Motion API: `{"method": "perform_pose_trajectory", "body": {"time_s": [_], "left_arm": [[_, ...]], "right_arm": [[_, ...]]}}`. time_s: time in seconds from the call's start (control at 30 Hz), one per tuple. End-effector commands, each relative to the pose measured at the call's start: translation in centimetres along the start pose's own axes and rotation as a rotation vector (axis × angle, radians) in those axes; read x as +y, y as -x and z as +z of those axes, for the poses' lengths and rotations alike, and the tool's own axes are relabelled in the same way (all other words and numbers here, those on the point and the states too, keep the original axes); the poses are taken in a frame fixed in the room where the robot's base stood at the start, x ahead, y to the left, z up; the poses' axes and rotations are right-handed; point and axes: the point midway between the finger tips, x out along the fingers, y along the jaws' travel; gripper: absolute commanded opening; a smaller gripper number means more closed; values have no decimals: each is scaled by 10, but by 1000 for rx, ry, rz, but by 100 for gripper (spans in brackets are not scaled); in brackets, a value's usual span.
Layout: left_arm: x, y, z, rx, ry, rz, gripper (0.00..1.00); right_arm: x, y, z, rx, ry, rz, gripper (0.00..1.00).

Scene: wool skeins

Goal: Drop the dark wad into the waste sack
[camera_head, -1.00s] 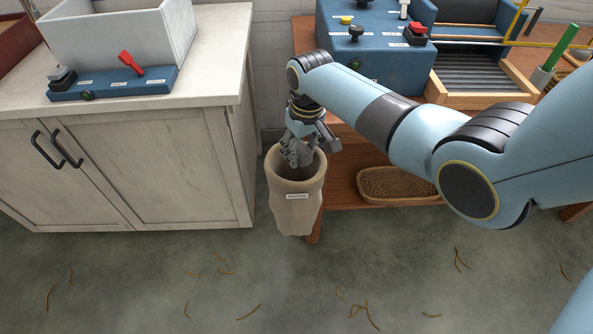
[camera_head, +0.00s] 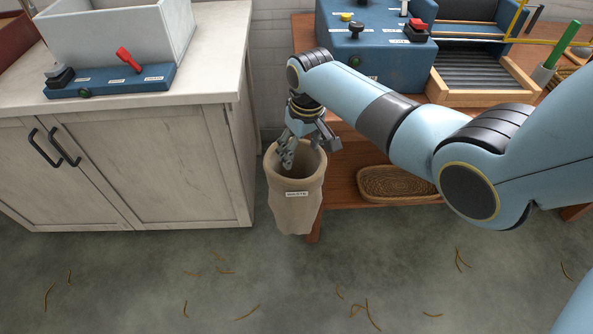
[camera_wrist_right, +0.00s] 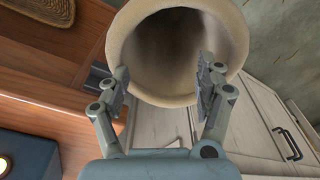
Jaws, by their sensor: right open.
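The waste sack (camera_head: 297,214) is a tan, open-topped bag with a "WASTE" label, hanging at the front left of the brown wooden bench. My right gripper (camera_head: 296,155) is over its mouth, with the fingers pointing down. In the right wrist view the jaws (camera_wrist_right: 165,78) are spread apart with nothing between them, and the sack's round rim (camera_wrist_right: 165,99) lies just beyond the fingers. The inside of the sack is dark in that view. I cannot make out the dark wad in any view. My left gripper is not in view.
A pale cabinet (camera_head: 175,170) with a white bin (camera_head: 120,40) and a blue switch panel (camera_head: 110,82) stands left of the sack. A woven basket (camera_head: 398,186) sits on the bench's lower shelf. Fibre scraps lie on the open grey floor.

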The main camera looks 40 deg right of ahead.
Motion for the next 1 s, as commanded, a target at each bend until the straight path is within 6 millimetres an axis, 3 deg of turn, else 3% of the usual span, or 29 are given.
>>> {"method": "perform_pose_trajectory", "body": {"time_s": [0.17,0.4,0.6,1.0], "left_arm": [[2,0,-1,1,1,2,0],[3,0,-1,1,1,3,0],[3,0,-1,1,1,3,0],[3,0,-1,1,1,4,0]], "right_arm": [[0,23,0,4,1,0,71],[0,78,-1,6,0,0,71],[0,109,0,3,1,0,71],[0,118,0,1,0,-1,71]]}}
